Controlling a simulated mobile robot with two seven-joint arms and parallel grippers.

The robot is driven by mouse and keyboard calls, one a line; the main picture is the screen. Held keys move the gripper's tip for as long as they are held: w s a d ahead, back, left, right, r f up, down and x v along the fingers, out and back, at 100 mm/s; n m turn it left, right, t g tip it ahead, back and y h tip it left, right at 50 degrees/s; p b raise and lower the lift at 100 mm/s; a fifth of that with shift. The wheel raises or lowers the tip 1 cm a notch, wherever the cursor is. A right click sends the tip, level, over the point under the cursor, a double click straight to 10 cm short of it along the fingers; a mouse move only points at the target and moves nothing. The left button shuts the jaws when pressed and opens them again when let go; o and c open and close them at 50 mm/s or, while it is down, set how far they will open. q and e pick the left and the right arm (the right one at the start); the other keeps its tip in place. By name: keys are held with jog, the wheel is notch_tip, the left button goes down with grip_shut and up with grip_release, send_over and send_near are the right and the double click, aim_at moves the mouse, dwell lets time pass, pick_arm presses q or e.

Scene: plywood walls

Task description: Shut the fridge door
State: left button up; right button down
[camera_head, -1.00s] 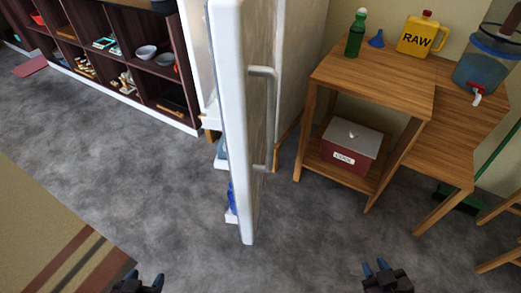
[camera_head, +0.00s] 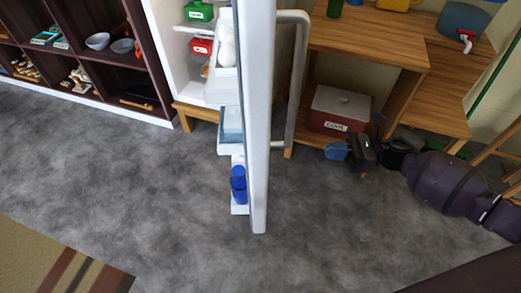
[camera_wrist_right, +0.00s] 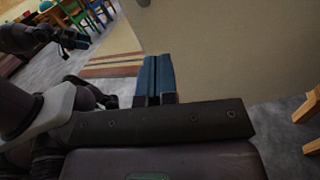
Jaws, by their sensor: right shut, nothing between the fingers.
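The fridge door (camera_head: 258,130) stands open, seen nearly edge-on in the head view. Its grey handle (camera_head: 300,80) is on the right, outer side, and its shelves with a blue bottle (camera_head: 238,185) are on the left. The lit fridge interior (camera_head: 185,70) shows behind it. My right gripper (camera_head: 337,151) is shut and empty, right of the door and handle, pointing toward the door. In the right wrist view its blue fingers (camera_wrist_right: 155,78) are together, before a broad pale surface (camera_wrist_right: 220,50) that seems to be the door's outer face. My left gripper (camera_wrist_right: 75,40) shows small there; its jaws are unclear.
Wooden tables (camera_head: 370,40) stand right of the door, with a red and grey box (camera_head: 340,108) on the lower shelf close behind my right gripper. A dark shelf unit (camera_head: 110,70) is at the left. The grey floor (camera_head: 130,190) left of the door is clear.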

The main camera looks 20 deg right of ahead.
jog(key=w+a+n+g, duration=0.1)
jog(key=w+a+n, duration=0.1)
jog(key=a, duration=1.1)
jog(key=shift+w+a, duration=0.25)
jog(key=shift+w, duration=0.6)
jog(key=shift+a+r, duration=0.1)
jog(key=shift+r, duration=0.05)
